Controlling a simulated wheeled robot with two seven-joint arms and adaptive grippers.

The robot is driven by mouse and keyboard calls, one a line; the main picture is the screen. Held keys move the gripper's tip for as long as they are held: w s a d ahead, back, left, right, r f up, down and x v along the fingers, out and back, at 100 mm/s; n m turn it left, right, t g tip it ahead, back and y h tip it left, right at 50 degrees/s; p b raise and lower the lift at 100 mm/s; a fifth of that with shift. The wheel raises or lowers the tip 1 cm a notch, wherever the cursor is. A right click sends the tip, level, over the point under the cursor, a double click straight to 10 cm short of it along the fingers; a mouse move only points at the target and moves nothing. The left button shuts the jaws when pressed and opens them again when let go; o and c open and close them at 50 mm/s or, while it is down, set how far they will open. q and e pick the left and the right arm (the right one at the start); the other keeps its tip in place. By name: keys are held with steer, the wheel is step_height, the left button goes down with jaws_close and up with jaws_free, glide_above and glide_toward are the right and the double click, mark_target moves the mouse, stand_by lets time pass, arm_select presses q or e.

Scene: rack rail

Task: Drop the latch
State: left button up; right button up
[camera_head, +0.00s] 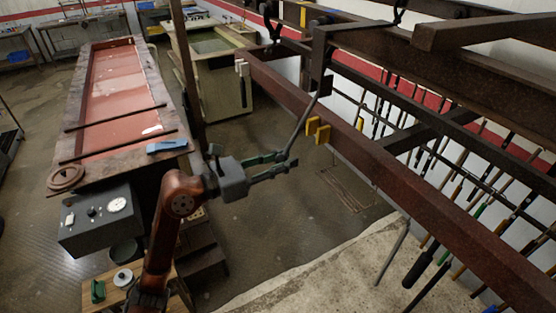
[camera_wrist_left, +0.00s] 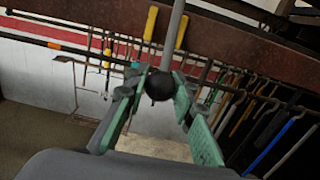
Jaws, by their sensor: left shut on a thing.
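The latch is a dark bracket (camera_head: 318,66) on the overhead rail (camera_head: 345,140), with a thin grey lever (camera_head: 303,120) slanting down from it. In the left wrist view the lever (camera_wrist_left: 174,40) ends in a black ball knob (camera_wrist_left: 160,85). My left gripper (camera_head: 288,164) is shut on the knob; its green-padded fingers, also in the left wrist view (camera_wrist_left: 158,92), sit on either side of the ball. Two yellow tabs (camera_head: 317,130) on the rail are beside the lever. My right gripper is not in view.
Long-handled tools (camera_head: 450,190) hang along the wall behind the rail. A long red-topped table (camera_head: 113,85) stands at the left, with a grey gauge box (camera_head: 100,220) at its near end. A greenish tank (camera_head: 215,75) is behind. Open floor lies below my left gripper.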

arm_select(q)
steer(key=shift+w+d+f+b, duration=0.3)
steer(key=shift+w+d+f, duration=0.35)
steer(key=shift+d, duration=0.2)
steer(key=shift+c, duration=0.2)
steer(key=shift+w+d+f+b, duration=0.1)
steer(key=shift+w+d+f, duration=0.1)
steer(key=shift+w+d, duration=0.3)
steer(key=shift+w+d+f+b, duration=0.1)
steer(key=shift+w+d+f, duration=0.15)
steer(key=shift+d, duration=0.4)
steer(key=shift+w+d+f+b, duration=0.15)
steer(key=shift+w+d, duration=0.25)
steer(key=shift+d, duration=0.2)
steer(key=shift+c, duration=0.2)
steer(key=shift+x, duration=2.15)
steer(key=shift+c, duration=0.3)
steer(key=o, duration=1.1)
steer(key=shift+f, duration=0.1)
steer(key=shift+v, duration=3.55)
